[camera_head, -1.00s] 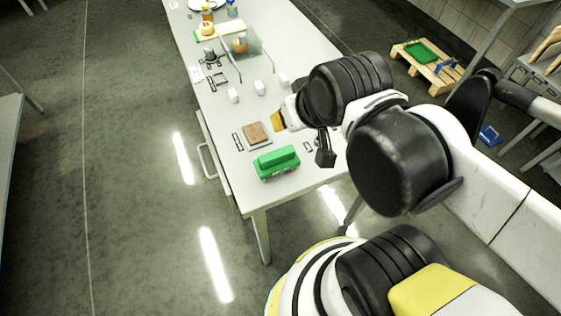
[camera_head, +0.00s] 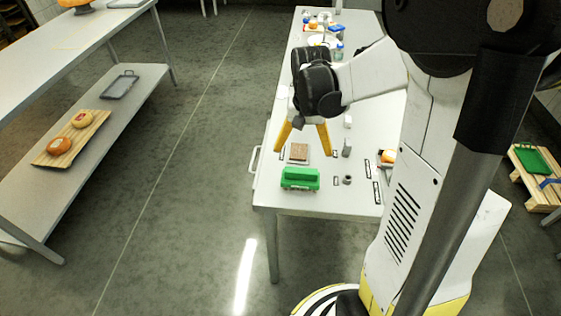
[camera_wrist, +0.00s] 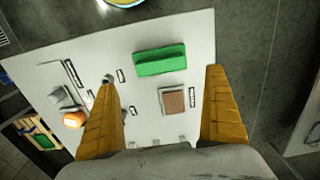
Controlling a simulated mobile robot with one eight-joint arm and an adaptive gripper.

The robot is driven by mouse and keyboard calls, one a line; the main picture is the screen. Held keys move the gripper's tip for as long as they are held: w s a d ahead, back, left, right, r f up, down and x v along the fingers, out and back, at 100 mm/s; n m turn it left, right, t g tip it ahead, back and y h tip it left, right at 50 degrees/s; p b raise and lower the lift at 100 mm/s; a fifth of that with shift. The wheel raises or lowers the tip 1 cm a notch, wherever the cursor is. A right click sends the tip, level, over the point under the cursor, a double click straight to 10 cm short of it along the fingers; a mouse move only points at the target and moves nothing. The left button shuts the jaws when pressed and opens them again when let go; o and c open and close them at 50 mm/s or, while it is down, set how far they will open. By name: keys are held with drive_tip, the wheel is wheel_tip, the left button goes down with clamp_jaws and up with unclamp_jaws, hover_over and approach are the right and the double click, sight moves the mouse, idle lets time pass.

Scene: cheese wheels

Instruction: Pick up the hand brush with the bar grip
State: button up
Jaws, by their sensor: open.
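The green hand brush (camera_head: 300,178) lies near the table's front edge in the head view, with a bar-like grip along its top. It also shows in the wrist view (camera_wrist: 159,60), ahead of and between the fingertips, lying crosswise. My gripper (camera_head: 303,149) has yellow fingers spread wide and pointing down above the table. It is empty and apart from the brush. In the wrist view my gripper (camera_wrist: 162,75) frames a brown block on a grey plate (camera_wrist: 173,101), just behind the brush. The brush's underside is hidden.
The grey-white table (camera_head: 330,205) carries small dark and white items right of the brush, and an orange item (camera_head: 388,156). Bottles and plates stand at its far end. At left, a lower shelf holds a wooden board (camera_head: 72,139) with cheese wheels. Open floor lies between.

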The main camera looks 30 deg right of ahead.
sight(301, 170)
wheel_tip(301, 170, down, 5)
drive_tip(key=shift+w+r+b, duration=0.1)
drive_tip(key=shift+r+b, duration=0.05)
drive_tip(key=shift+b, duration=0.65)
wheel_tip(301, 170, down, 6)
drive_tip(key=b, duration=0.2)
drive_tip(key=shift+d+b, duration=0.1)
drive_tip(key=shift+b, duration=0.3)
drive_tip(key=shift+r, duration=0.15)
drive_tip(key=c, duration=1.1)
